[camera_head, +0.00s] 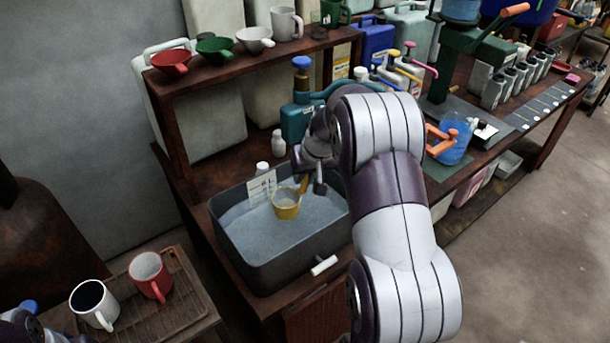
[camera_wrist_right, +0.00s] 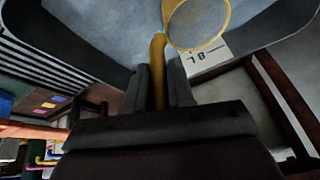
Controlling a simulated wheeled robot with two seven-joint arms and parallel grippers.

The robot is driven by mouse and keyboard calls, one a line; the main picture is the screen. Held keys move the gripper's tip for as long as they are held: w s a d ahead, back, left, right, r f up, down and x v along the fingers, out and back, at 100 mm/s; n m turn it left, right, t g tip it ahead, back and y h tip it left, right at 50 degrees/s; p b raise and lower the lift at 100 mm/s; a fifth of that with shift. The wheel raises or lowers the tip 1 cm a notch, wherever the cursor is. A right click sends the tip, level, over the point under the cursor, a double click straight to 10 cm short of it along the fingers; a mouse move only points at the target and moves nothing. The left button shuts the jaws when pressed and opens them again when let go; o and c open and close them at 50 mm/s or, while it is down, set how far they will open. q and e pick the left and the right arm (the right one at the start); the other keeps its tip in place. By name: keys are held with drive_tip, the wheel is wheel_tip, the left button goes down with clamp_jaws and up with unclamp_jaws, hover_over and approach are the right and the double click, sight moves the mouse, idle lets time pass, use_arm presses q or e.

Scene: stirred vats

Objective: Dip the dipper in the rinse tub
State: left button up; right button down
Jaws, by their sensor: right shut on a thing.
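The dipper is a yellow cup (camera_head: 286,210) with a yellow handle. My right gripper (camera_head: 308,182) is shut on the handle, which runs between the two fingers (camera_wrist_right: 160,88) in the right wrist view. The cup's round yellow rim (camera_wrist_right: 228,18) shows at the top there. The rinse tub (camera_head: 268,281) is a dark grey open box of pale grey liquid. The cup is inside the tub's outline, upright or nearly so; I cannot tell whether its bottom touches the liquid. My right forearm hides the tub's right end. My left gripper is out of view.
A white label card (camera_head: 262,187) stands at the tub's back left, near small white bottles (camera_head: 278,142). A teal jug (camera_head: 298,122) stands behind. A white mug (camera_head: 93,303) and a red mug (camera_head: 150,276) sit on a rack at lower left. A shelf (camera_head: 240,62) overhangs the back.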

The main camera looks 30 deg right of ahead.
drive_tip(key=shift+r+p, duration=3.35)
drive_tip(key=shift+r, duration=1.35)
drive_tip(key=shift+r+g+p, duration=0.1)
drive_tip(key=shift+g+p, duration=0.4)
drive_tip(key=shift+p, duration=1.75)
drive_tip(key=shift+g+p, duration=0.3)
drive_tip(key=shift+p, duration=0.9)
